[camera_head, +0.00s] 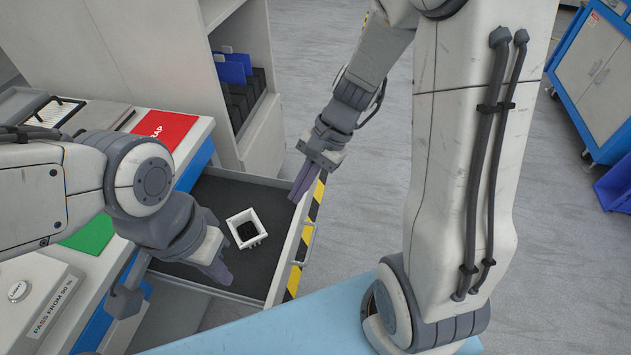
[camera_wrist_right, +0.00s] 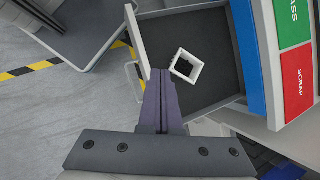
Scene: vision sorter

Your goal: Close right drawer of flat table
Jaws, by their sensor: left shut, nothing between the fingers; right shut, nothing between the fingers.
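The right drawer (camera_head: 190,262) of the flat table is pulled open, with a dark floor and a light front panel; it also shows in the right wrist view (camera_wrist_right: 212,52). Its handle (camera_head: 304,243) is on the outer face of the front panel. A small white square container (camera_head: 246,228) sits inside the drawer. My right gripper (camera_head: 299,196) is shut and empty, pointing down by the far end of the drawer front; I cannot tell if it touches. My left gripper (camera_head: 222,275) is shut and empty, over the near part of the drawer.
The flat table (camera_head: 205,128) with a red SCRAP patch (camera_head: 165,129) and a green patch (camera_head: 90,236) stands at left. Yellow-black tape (camera_head: 293,281) shows along the drawer front.

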